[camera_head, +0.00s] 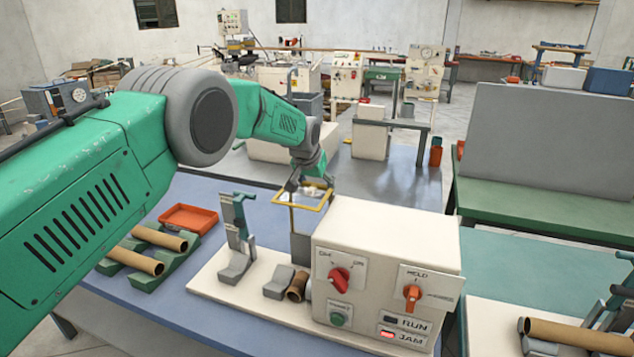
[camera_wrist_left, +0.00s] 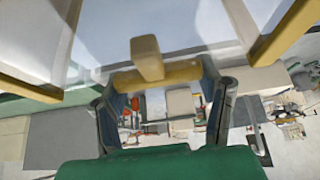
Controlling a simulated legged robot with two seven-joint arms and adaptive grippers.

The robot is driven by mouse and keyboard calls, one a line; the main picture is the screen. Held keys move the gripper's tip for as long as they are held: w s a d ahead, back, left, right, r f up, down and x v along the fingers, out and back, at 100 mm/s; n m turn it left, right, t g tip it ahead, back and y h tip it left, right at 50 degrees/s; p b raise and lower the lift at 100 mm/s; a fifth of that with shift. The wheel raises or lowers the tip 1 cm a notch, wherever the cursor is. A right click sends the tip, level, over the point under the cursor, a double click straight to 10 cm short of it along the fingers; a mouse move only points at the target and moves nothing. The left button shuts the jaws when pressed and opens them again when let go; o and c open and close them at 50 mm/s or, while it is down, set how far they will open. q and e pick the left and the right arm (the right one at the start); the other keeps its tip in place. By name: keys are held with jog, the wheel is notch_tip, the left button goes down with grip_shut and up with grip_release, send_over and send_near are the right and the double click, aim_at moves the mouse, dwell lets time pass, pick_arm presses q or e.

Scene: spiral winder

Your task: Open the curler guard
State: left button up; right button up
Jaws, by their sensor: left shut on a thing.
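The curler guard (camera_head: 322,204) is a clear panel box with a yellow frame, behind the cream control box on the winder. My left gripper (camera_head: 303,186) reaches it from above and behind, at the top of the frame. In the left wrist view the clear guard (camera_wrist_left: 130,25) fills the upper part, with yellow bars at both sides. A yellow bar with a stubby block (camera_wrist_left: 147,57) lies between the fingers of my left gripper (camera_wrist_left: 162,84), which is shut on it. My arm and the small view hide how far the guard is tilted. My right gripper is out of view.
The cream control box (camera_head: 385,235) has red and orange knobs, a green button and a lit red JAM lamp (camera_head: 403,336). A grey clamp stand (camera_head: 238,235), brown tubes (camera_head: 150,248) and an orange tray (camera_head: 189,218) stand left. A grey panel (camera_head: 545,140) rises at right.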

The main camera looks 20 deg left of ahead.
pick_arm(q)
jog(key=shift+s+d+f+g, duration=0.15)
jog(key=shift+f+g, duration=0.15)
jog(key=shift+f, duration=0.3)
jog(key=o, duration=1.7)
jog(key=shift+r, duration=0.1)
jog(key=shift+w+r, duration=0.1)
jog(key=shift+w, duration=0.1)
jog(key=shift+r, duration=0.15)
jog(key=v, duration=1)
jog(key=shift+s, duration=0.15)
jog(key=shift+s+r, duration=0.35)
jog(key=shift+r, duration=0.2)
